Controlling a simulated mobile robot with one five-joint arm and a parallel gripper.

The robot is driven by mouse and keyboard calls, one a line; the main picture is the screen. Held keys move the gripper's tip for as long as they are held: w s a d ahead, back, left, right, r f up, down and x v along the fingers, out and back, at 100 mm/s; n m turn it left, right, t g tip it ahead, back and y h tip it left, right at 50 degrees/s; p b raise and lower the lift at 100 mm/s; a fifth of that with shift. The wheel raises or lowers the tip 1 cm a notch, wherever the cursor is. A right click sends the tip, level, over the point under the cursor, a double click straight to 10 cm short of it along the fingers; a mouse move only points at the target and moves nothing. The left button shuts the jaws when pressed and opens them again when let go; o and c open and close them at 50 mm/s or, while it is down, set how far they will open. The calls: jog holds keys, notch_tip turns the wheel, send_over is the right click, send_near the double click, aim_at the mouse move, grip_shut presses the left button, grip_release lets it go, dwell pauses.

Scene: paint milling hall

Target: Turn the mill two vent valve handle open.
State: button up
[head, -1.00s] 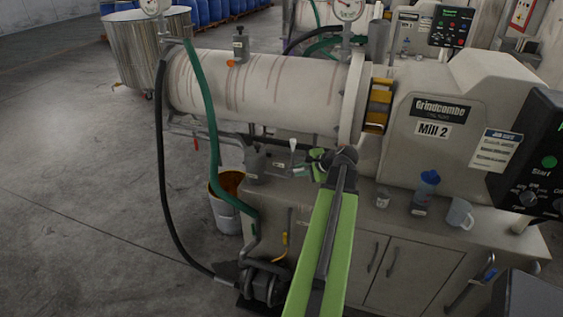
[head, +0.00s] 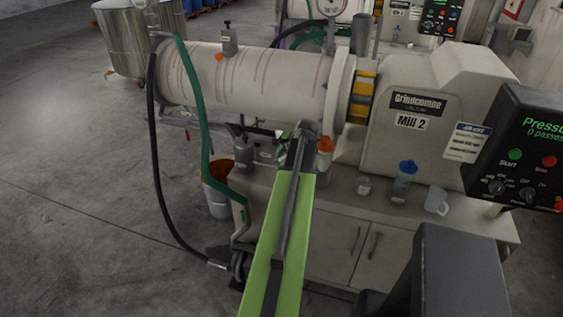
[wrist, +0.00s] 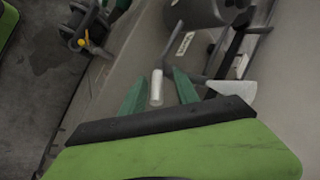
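In the wrist view my gripper (wrist: 159,75) has its two green fingers apart. A pale, short cylindrical handle (wrist: 156,88) shows between them; a gap seems to separate it from each finger, and I cannot tell how near it is in depth. A white flared lever (wrist: 232,88) on a grey stem is to the right. No label is readable there, so I cannot tell which of these is the vent valve handle. In the head view Mill 2 (head: 410,123) has its pale barrel (head: 270,82). My arm reaches beneath the barrel and hides most of the gripper.
An orange-capped bottle (head: 325,150), a blue-capped bottle (head: 403,182) and a clear jug (head: 437,201) stand on the cabinet. A green hose (head: 198,110) and an open bucket (head: 216,196) are left.

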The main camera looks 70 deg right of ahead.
jog(key=s+p+v, duration=0.1)
jog(key=p+v, duration=1.3)
jog(key=v, duration=0.4)
jog(key=shift+d+f, duration=0.25)
jog(key=shift+f, duration=0.05)
jog(key=shift+s, duration=0.15)
